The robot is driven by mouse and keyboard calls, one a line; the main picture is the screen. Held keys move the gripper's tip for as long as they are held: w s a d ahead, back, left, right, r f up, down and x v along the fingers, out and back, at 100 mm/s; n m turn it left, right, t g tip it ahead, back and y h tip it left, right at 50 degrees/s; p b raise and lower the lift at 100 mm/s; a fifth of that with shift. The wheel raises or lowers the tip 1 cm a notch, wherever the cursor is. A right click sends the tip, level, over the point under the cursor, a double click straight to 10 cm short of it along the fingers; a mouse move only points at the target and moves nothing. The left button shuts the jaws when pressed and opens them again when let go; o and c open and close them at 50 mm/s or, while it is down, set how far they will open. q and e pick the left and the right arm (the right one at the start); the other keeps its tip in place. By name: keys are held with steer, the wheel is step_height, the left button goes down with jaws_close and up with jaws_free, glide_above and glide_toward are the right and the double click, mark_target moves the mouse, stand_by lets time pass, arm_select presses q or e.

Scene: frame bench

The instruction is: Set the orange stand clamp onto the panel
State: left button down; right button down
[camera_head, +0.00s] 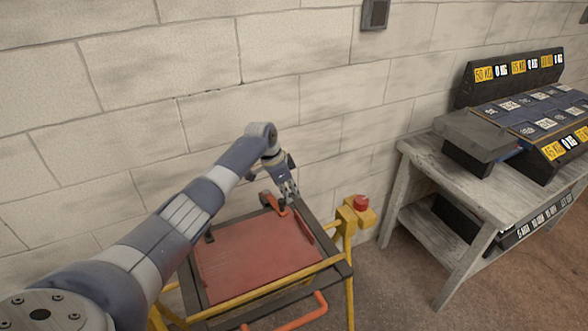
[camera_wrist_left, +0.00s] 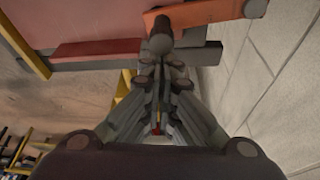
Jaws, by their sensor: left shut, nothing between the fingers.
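The red panel (camera_head: 245,258) lies in a dark frame on a yellow-legged stand; part of a red surface also shows in the left wrist view (camera_wrist_left: 85,22). The orange stand clamp (camera_head: 274,204) is at the frame's back right corner. In the left wrist view its orange bar (camera_wrist_left: 200,15) with dark ends crosses the top right. My left gripper (camera_head: 290,196) is right by the clamp, above that corner. Its fingers (camera_wrist_left: 160,65) are shut with nothing between them, and their tips are close to the clamp's dark end. I cannot tell whether they touch. My right gripper is not in view.
A yellow box with a red button (camera_head: 361,204) is at the stand's right side. An orange handle (camera_head: 290,316) sticks out at the front. A grey workbench (camera_head: 430,165) with weight-marked dark racks stands at the right. A brick wall (camera_head: 130,100) is close behind.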

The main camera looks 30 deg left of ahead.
arm_select(q)
steer(key=shift+s+a+m, duration=0.15)
steer(key=shift+s+m, duration=0.15)
steer(key=shift+s, duration=0.25)
steer(key=shift+s+a, duration=0.1)
steer(key=shift+s, duration=0.3)
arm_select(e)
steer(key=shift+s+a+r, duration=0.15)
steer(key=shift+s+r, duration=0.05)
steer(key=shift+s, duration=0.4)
